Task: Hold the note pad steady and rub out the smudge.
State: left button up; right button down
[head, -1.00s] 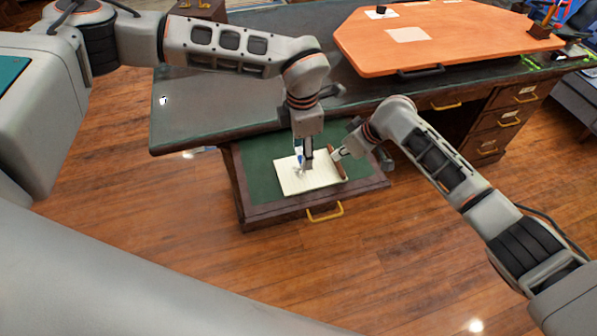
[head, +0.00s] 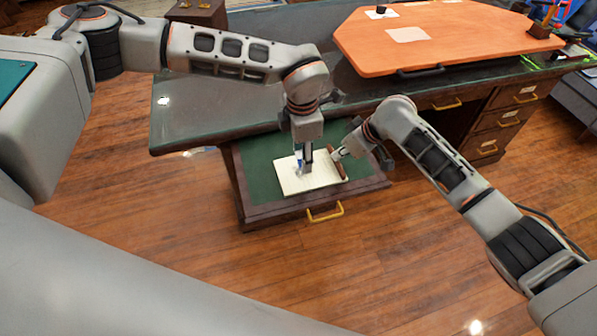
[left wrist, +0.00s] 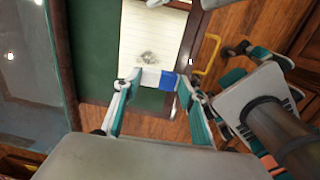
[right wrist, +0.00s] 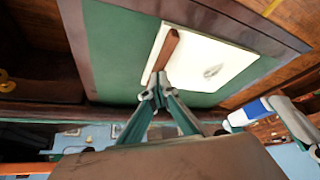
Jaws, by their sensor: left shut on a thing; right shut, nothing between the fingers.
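The cream note pad (head: 318,181) lies on the green lining of the pulled-out desk drawer. It has a brown strip (right wrist: 168,50) along one edge. A grey smudge (left wrist: 148,58) marks the page; it also shows in the right wrist view (right wrist: 214,71). My left gripper (head: 303,168) is over the pad, shut on a white and blue eraser (left wrist: 152,77). The eraser appears held above the page beside the smudge; the right wrist view (right wrist: 247,112) shows it too. My right gripper (right wrist: 156,95) is shut and empty at the strip edge; I cannot tell whether it touches the strip.
The drawer (head: 262,217) has a raised wooden rim and a yellow handle (head: 325,212). The dark desk top (head: 205,115) is just behind. An orange board (head: 450,45) lies on it at the right. Green lining around the pad is clear.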

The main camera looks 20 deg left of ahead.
pick_arm(q)
jog(key=shift+f, duration=3.05)
jog(key=shift+w+a+f, duration=0.1)
jog(key=shift+w+a, duration=0.55)
jog(key=shift+w, duration=0.3)
jog(key=shift+w+a+f, duration=0.1)
jog(key=shift+w+a, duration=0.5)
jog(key=shift+w, duration=0.3)
jog(key=shift+w+a+f, duration=0.1)
jog(key=shift+w+a, duration=0.55)
jog(key=shift+w, duration=0.3)
jog(key=shift+w+f, duration=0.1)
jog(key=shift+s+d+f, duration=0.1)
jog(key=shift+s+d, duration=0.55)
jog(key=shift+s, duration=0.35)
jog(key=shift+s+d+f, duration=0.15)
jog(key=shift+s+d, duration=0.45)
jog(key=shift+s, duration=0.35)
jog(key=shift+s+d+f, duration=0.1)
jog(key=shift+s+d, duration=0.55)
jog(key=shift+s, duration=0.35)
jog(key=shift+r, duration=2.8)
